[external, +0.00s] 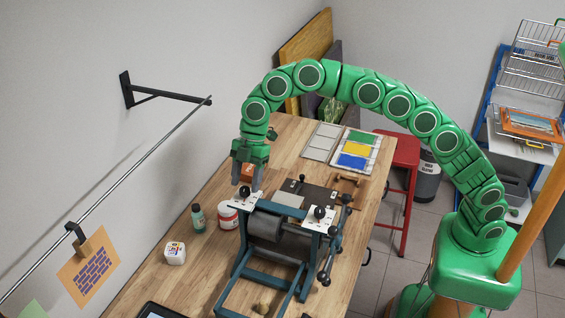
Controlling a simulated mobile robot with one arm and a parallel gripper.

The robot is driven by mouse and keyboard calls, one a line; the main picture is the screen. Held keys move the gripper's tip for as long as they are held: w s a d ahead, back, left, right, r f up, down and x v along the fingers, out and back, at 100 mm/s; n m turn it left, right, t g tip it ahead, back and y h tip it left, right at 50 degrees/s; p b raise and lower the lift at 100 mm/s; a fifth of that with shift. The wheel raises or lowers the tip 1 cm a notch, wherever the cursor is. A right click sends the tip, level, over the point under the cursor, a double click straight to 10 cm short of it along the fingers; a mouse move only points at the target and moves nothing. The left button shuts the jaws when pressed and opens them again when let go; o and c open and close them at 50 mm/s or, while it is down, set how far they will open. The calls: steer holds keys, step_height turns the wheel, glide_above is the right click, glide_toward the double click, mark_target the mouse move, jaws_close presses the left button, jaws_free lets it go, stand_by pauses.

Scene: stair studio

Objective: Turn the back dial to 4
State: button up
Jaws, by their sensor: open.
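An etching press (265,262) with a blue-green frame and a grey roller stands on the wooden table. It carries two black dials on white plates. The back dial (244,192), on the wall side, sits on its plate (241,203); its scale is too small to read. The front dial (319,212) is on the plate nearer the table's right edge. My gripper (247,184) points down right over the back dial, fingers apart on either side of it as seen here. I cannot tell whether they touch it.
A red-and-white jar (228,216), a green bottle (198,218) and a white tub (175,253) stand left of the press. Colour sheets (357,150) lie at the table's far end. A rail with a hanging print (88,270) runs along the wall. A red stool (404,150) stands to the right.

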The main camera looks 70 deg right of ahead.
steer(key=shift+v, duration=3.15)
steer(key=s+d+m+h, duration=0.1)
steer(key=s+d+m, duration=0.3)
steer(key=s+d, duration=0.3)
steer(key=s+d+m+g+h, duration=0.1)
steer(key=s+d+m, duration=0.3)
steer(key=s, duration=1.2)
steer(key=shift+d+f, duration=0.3)
steer(key=shift+d, duration=1.9)
steer(key=shift+s, duration=0.15)
steer(key=s+d+f+m+h, duration=0.1)
steer(key=s+d+f+m, duration=0.2)
steer(key=s, duration=0.6)
steer(key=s+d+f+m, duration=0.3)
steer(key=s+d+f, duration=0.1)
steer(key=s, duration=0.6)
steer(key=s+d+f+m+g+h, duration=0.1)
steer(key=s+d+f+m, duration=0.2)
steer(key=s+d, duration=0.3)
steer(key=s+f, duration=0.1)
steer(key=s, duration=0.2)
steer(key=shift+s+f+h, duration=0.25)
steer(key=shift+s+h, duration=0.05)
steer(key=shift+s, duration=0.1)
steer(key=shift+c, duration=0.5)
